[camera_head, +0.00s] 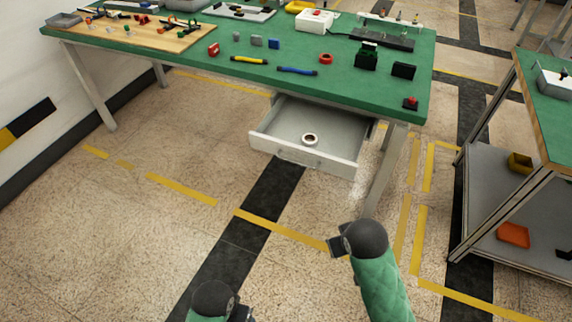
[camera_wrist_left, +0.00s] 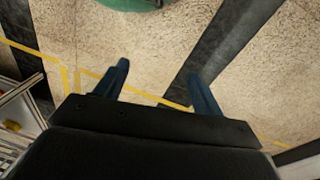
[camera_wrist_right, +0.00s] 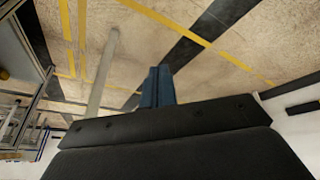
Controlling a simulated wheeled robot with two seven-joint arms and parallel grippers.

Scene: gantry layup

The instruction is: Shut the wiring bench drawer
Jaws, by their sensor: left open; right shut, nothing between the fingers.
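The wiring bench (camera_head: 340,80) has a green top and grey legs. Its drawer (camera_head: 325,162) is pulled out below the front edge, and its light grey front has a handle (camera_head: 298,160). A white ring-shaped roll (camera_head: 310,140) lies inside the drawer. My right gripper (camera_head: 338,245) is in front of the drawer and below it, apart from the handle. In the right wrist view its fingers (camera_wrist_right: 158,85) are together and empty. My left gripper shows in the left wrist view (camera_wrist_left: 160,85) with its fingers apart over bare floor.
The bench top holds a wooden board (camera_head: 135,35), a yellow tool (camera_head: 249,60), a blue tool (camera_head: 297,71), a white box (camera_head: 314,21) and black blocks. A second green-topped bench (camera_head: 550,110) with a lower shelf stands at right. The floor before the drawer is clear.

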